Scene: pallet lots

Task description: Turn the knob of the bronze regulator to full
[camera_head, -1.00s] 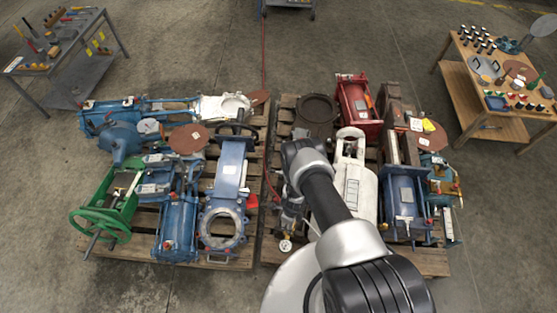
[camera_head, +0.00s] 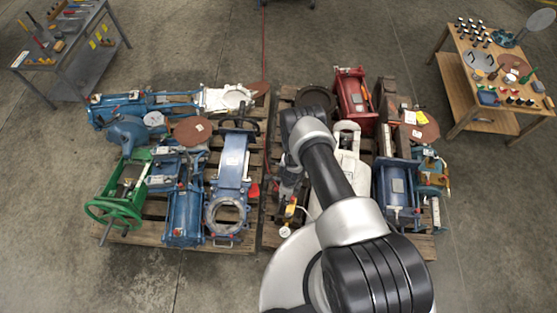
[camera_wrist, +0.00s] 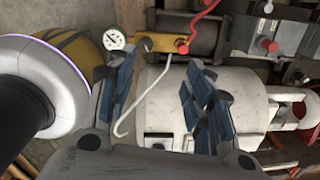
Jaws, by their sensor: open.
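A brass-coloured block (camera_wrist: 158,43) with a round white dial gauge (camera_wrist: 114,39) and a red knob (camera_wrist: 182,47) shows near the top of the wrist view; I take it for the bronze regulator. In the head view its gauge (camera_head: 285,233) shows at the front of the right pallet, beside my arm. My gripper (camera_wrist: 160,74) is open and empty, its blue-padded fingers apart. In the wrist picture the block lies just beyond the fingertips; I cannot tell the height gap.
A white cylindrical body (camera_wrist: 180,98) lies below my fingers. A thin pale bent rod (camera_wrist: 139,105) shows between them. Several valves and cylinders crowd the left pallet (camera_head: 152,237) and right pallet (camera_head: 270,237). Clear floor lies around the pallets; tool tables stand at back left and right.

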